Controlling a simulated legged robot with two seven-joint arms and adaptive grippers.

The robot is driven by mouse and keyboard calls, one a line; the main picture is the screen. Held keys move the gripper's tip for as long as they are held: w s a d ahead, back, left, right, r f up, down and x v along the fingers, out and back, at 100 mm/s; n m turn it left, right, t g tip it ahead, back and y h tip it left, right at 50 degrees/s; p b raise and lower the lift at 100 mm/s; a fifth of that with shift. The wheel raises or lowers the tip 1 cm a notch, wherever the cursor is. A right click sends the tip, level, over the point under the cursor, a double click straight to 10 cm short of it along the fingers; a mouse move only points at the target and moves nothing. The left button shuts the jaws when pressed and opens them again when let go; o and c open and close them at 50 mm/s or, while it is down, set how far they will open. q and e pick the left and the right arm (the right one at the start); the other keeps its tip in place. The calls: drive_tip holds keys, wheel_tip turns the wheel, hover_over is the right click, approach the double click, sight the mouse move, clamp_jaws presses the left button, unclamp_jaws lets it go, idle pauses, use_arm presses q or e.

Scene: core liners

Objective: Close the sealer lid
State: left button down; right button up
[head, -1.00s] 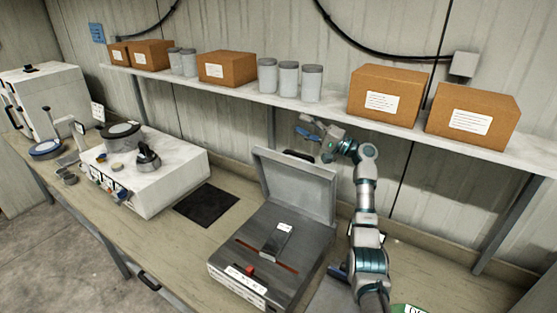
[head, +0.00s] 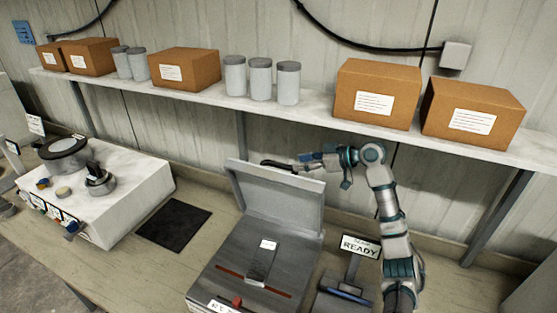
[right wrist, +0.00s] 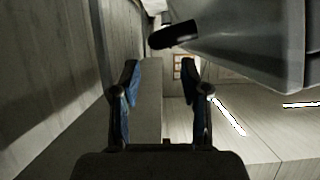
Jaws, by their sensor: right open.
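The grey sealer (head: 250,268) stands on the bench with its lid (head: 275,205) raised and tilted back. A black handle (head: 277,166) sticks out at the lid's top edge. A grey pouch with a white label (head: 262,265) lies across the sealer's top, by a red strip. My right gripper (head: 304,163) is behind the lid's top right edge, close to the handle. In the right wrist view its fingers (right wrist: 158,75) are open and empty, with the handle (right wrist: 173,36) and lid (right wrist: 250,40) just beyond them. I cannot tell whether they touch. My left gripper is out of view.
A shelf (head: 210,98) with cardboard boxes (head: 376,94) and grey canisters (head: 260,78) runs above the lid and my right arm. A READY sign (head: 360,247) stands right of the sealer. A dark mat (head: 174,224) and a white machine (head: 110,195) are to the left.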

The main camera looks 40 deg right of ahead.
sight(286, 165)
drive_tip(key=x, duration=0.2)
drive_tip(key=p+x, duration=0.1)
drive_tip(key=x, duration=0.1)
drive_tip(key=d+x, duration=0.1)
drive_tip(key=shift+w+a+f+p, duration=0.1)
drive_tip(key=shift+w+f+p, duration=0.25)
drive_tip(key=shift+w+f, duration=0.15)
drive_tip(key=shift+w+a, duration=0.15)
drive_tip(key=shift+s+a+r, duration=0.15)
drive_tip(key=shift+s+a, duration=0.1)
drive_tip(key=shift+a, duration=0.25)
drive_tip(key=shift+c, duration=0.5)
clamp_jaws()
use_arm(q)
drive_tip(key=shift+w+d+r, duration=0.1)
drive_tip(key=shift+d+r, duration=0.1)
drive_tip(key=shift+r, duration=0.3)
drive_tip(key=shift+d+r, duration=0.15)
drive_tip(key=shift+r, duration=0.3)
use_arm(e)
drive_tip(key=shift+w+d, duration=0.1)
drive_tip(key=shift+d, duration=0.1)
